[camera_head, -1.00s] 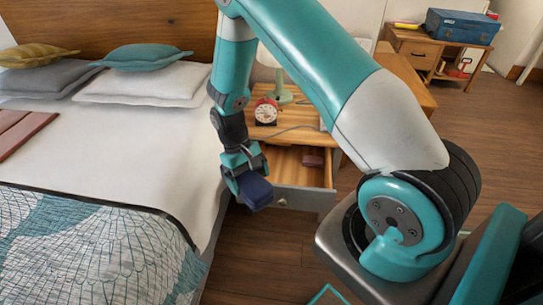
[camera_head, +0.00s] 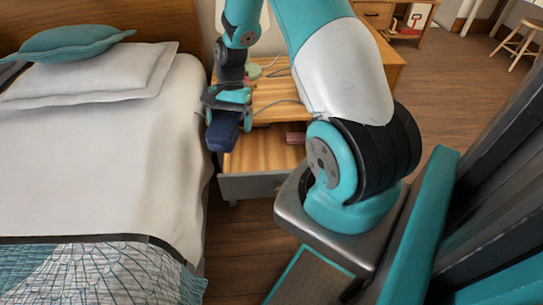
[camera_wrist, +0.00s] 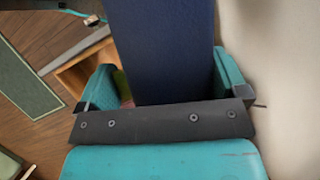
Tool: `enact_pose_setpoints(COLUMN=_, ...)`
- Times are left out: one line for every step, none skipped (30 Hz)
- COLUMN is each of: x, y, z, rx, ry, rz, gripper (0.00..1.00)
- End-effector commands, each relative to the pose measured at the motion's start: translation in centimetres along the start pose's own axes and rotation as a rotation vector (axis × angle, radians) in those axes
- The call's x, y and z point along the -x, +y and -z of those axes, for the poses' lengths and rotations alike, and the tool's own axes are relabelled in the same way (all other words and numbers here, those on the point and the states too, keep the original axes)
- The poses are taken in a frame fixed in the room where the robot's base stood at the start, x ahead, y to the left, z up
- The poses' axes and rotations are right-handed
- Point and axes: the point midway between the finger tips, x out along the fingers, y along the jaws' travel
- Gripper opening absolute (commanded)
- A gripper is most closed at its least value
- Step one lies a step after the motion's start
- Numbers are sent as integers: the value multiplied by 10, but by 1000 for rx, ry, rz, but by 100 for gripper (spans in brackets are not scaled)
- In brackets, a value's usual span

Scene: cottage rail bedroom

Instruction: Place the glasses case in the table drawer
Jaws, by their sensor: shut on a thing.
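A dark blue glasses case (camera_head: 222,132) is held in my gripper (camera_head: 228,108), at the left edge of the open table drawer (camera_head: 262,183) in the head view. In the wrist view the glasses case (camera_wrist: 165,50) fills the middle between the two teal fingers of my gripper (camera_wrist: 162,88). The drawer is pulled out from the wooden bedside table (camera_head: 280,90). A small dark red item (camera_head: 295,133) lies inside the drawer at its right back. Part of the drawer (camera_wrist: 85,70) shows left of the case in the wrist view. The height of the case above the drawer is hard to tell.
The bed (camera_head: 110,140) stands close on the left, with a teal pillow (camera_head: 65,43). A cable (camera_head: 275,103) lies on the tabletop. A desk (camera_head: 390,15) and a stool (camera_head: 520,40) are far right. Wooden floor (camera_head: 450,100) is open to the right.

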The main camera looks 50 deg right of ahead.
Motion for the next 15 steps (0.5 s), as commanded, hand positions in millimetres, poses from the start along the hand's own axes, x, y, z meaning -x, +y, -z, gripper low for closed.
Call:
enact_pose_setpoints(x=-3, y=10, z=16, rx=-116, ry=3, rz=53, gripper=65)
enact_pose_setpoints(x=-1, y=15, z=22, rx=-189, ry=3, rz=82, gripper=65)
enact_pose_setpoints(x=2, y=23, z=30, rx=-287, ry=3, rz=123, gripper=65)
enact_pose_setpoints(x=4, y=28, z=36, rx=-361, ry=4, rz=154, gripper=65)
enact_pose_setpoints(x=6, y=34, z=41, rx=-433, ry=2, rz=184, gripper=65)
enact_pose_setpoints(x=9, y=42, z=48, rx=-531, ry=4, rz=225, gripper=65)
enact_pose_setpoints(x=11, y=48, z=53, rx=-601, ry=3, rz=254, gripper=65)
enact_pose_setpoints(x=13, y=54, z=58, rx=-669, ry=3, rz=283, gripper=65)
enact_pose_setpoints(x=16, y=62, z=64, rx=-754, ry=3, rz=317, gripper=65)
enact_pose_setpoints(x=18, y=67, z=67, rx=-813, ry=4, rz=342, gripper=65)
enact_pose_setpoints(x=19, y=72, z=70, rx=-870, ry=3, rz=364, gripper=65)
enact_pose_setpoints(x=22, y=78, z=74, rx=-936, ry=4, rz=393, gripper=65)
enact_pose_setpoints(x=23, y=82, z=76, rx=-981, ry=3, rz=411, gripper=65)
enact_pose_setpoints(x=25, y=86, z=78, rx=-1022, ry=2, rz=427, gripper=65)
enact_pose_setpoints(x=26, y=91, z=81, rx=-1069, ry=2, rz=447, gripper=66)
